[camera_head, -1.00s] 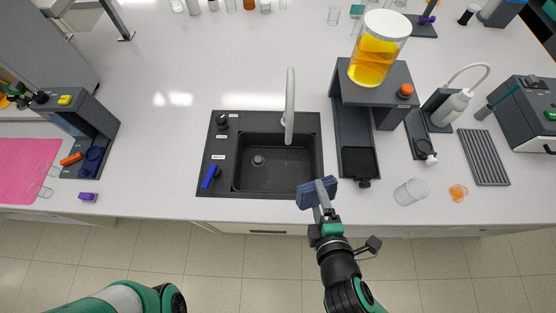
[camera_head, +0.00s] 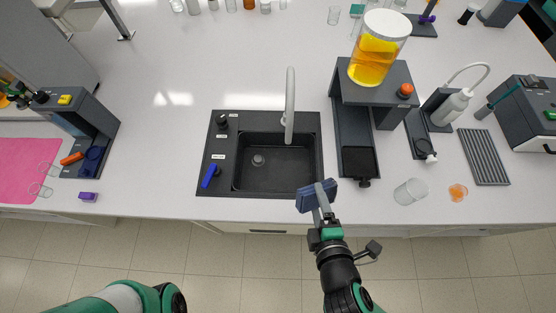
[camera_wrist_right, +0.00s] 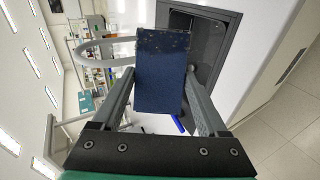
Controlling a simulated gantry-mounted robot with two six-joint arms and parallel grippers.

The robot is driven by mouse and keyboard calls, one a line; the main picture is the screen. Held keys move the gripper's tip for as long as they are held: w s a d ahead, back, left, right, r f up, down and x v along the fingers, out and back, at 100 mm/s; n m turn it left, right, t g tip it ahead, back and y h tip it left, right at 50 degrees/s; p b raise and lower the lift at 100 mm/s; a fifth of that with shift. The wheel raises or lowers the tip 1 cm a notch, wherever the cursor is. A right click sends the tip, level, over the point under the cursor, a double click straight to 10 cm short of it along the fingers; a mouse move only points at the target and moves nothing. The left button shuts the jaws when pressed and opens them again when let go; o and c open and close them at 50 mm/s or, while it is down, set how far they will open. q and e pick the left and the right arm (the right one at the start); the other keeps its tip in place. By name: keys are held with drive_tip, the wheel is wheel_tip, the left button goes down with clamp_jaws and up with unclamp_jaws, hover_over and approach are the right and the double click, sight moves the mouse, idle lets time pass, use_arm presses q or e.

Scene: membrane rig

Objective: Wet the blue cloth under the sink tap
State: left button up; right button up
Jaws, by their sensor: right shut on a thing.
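The blue cloth (camera_head: 316,195) is held in my right gripper (camera_head: 322,206), which is shut on it at the front right corner of the sink. In the right wrist view the cloth (camera_wrist_right: 161,72) is a dark blue flat piece with small specks, between the two fingers. The black sink (camera_head: 277,163) is set into the counter. The pale tap (camera_head: 290,105) stands at its back edge with its spout over the basin. A blue lever (camera_head: 210,176) is on the sink's left panel. No water stream shows. My left gripper is out of view.
Right of the sink stands a dark rig (camera_head: 355,130) with a yellow-filled vessel (camera_head: 378,52) on top. A clear beaker (camera_head: 410,191) and an orange item (camera_head: 458,192) lie farther right. The counter left of the sink is clear up to a purple block (camera_head: 88,196).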

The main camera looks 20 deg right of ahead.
sight(313, 200)
idle(0.5)
drive_tip(key=s+a+r+p, duration=0.1)
drive_tip(key=r, duration=0.1)
drive_tip(key=s+a+r+p, duration=0.1)
drive_tip(key=s+p, duration=0.1)
drive_tip(key=shift+s+a+r, duration=0.2)
drive_tip(key=shift+s+r, duration=0.1)
drive_tip(key=shift+r, duration=0.05)
use_arm(q)
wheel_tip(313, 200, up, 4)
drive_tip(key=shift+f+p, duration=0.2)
drive_tip(key=shift+p, duration=0.15)
use_arm(e)
drive_tip(key=shift+s+a+r, duration=0.15)
drive_tip(key=shift+s, duration=0.2)
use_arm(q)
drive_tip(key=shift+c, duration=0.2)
